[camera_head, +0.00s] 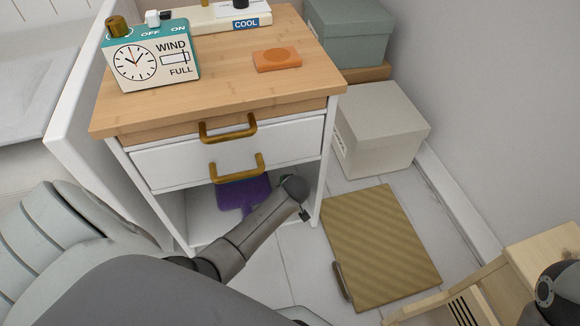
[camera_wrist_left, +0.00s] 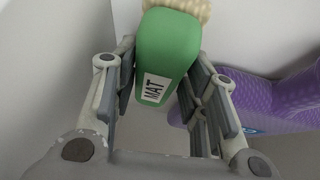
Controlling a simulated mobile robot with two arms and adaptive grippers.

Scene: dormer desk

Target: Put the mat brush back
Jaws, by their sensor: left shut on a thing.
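The mat brush (camera_wrist_left: 170,45) has a green body, a white label reading MAT and cream bristles at its far end. It shows in the left wrist view between the fingers of my left gripper (camera_wrist_left: 163,75), which is shut on it. In the head view my left arm reaches into the open compartment (camera_head: 200,220) under the drawers of the white cabinet. The left fingers and the brush are hidden there. A purple thing (camera_head: 240,190) is in that compartment, also seen right of the fingers in the left wrist view (camera_wrist_left: 255,100). My right gripper is not in view.
Two drawers with brass handles (camera_head: 236,168) are above the compartment. A ribbed tan mat (camera_head: 375,245) lies on the floor at right, with a brown bar-like thing (camera_head: 342,281) at its edge. Lidded boxes (camera_head: 380,125) stand beside the cabinet. A wooden piece (camera_head: 480,295) is at lower right.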

